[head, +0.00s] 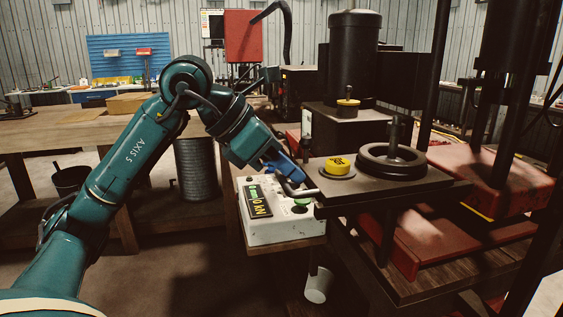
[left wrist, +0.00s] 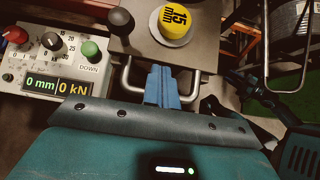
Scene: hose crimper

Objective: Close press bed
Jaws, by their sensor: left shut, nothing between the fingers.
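The press bed (head: 330,183) is a dark flat plate at the front of the press, carrying a yellow-topped round piece (head: 339,165) and a black ring (head: 391,164). In the left wrist view the bed (left wrist: 200,52) has a bent metal handle (left wrist: 129,76) on its near edge, and the yellow top (left wrist: 174,25) reads 15 mm. My left gripper (head: 286,172) is at this handle. Its blue fingers (left wrist: 162,88) are shut with nothing between them and overlap the handle's middle; I cannot tell whether they touch it.
A control box (head: 270,229) with a green display sits left of the bed; its display (left wrist: 58,86) reads 0 mm and 0 kN. The press's black cylinder (head: 355,55) and red frame (head: 500,185) stand behind and right. A white cup (head: 318,285) is below.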

